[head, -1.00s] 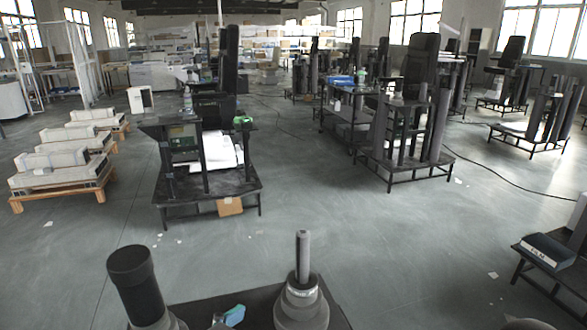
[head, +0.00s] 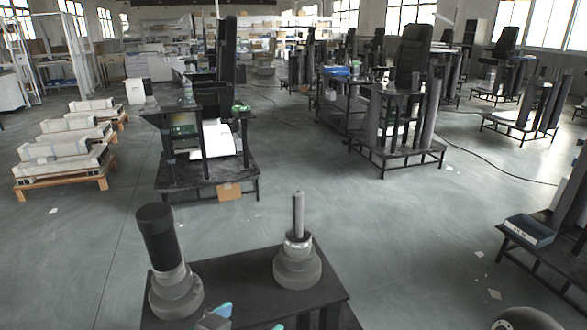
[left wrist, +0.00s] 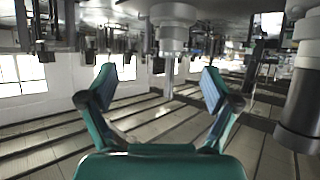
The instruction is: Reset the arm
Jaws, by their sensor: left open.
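My left gripper (head: 250,318) shows at the bottom edge of the head view, as blue and teal fingertips in front of a dark table (head: 325,285). In the left wrist view, my left gripper (left wrist: 160,85) has its two teal fingers spread wide, with nothing between them. On the table stand a dark-topped grey lift column (head: 160,240) at the left and a lift column with a thin rod (head: 298,240) at the right. Both columns are upright and apart from the gripper. My right gripper does not show in either view.
A workstation with a black chair (head: 205,165) stands beyond the table. Pallets with white blocks (head: 65,165) lie at the left. Another chair rack (head: 400,125) stands at the back right. A low stand with a blue box (head: 530,230) is at right.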

